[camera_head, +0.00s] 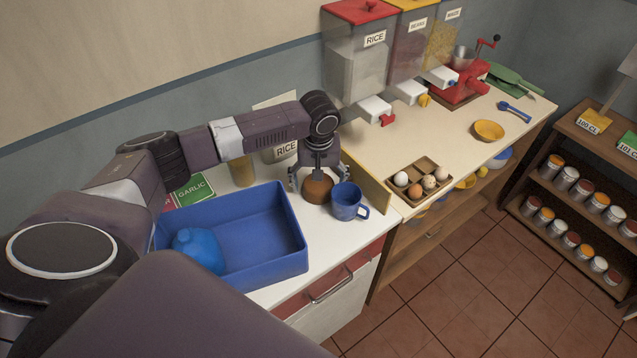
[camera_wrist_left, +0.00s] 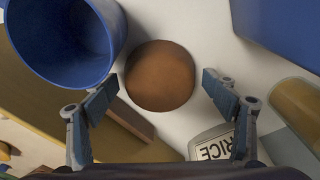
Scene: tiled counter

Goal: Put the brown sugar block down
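The brown sugar block (camera_head: 318,189) is a rounded brown lump on the white counter, between the blue tray and the blue mug. In the left wrist view it is a brown disc (camera_wrist_left: 160,75). My left gripper (camera_head: 318,176) points down over it. Its fingers are spread, one on each side, and the left wrist view (camera_wrist_left: 160,88) shows a narrow gap between each fingertip and the block. The gripper hides part of the block's top in the head view. My right gripper is out of view.
The blue mug (camera_head: 346,202) stands close on the right of the block. The blue tray (camera_head: 284,266), holding a blue jug (camera_head: 198,248), is on the left. A RICE container (camera_head: 281,150) stands behind. A wooden board (camera_head: 366,178) and egg holder (camera_head: 416,172) are farther right.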

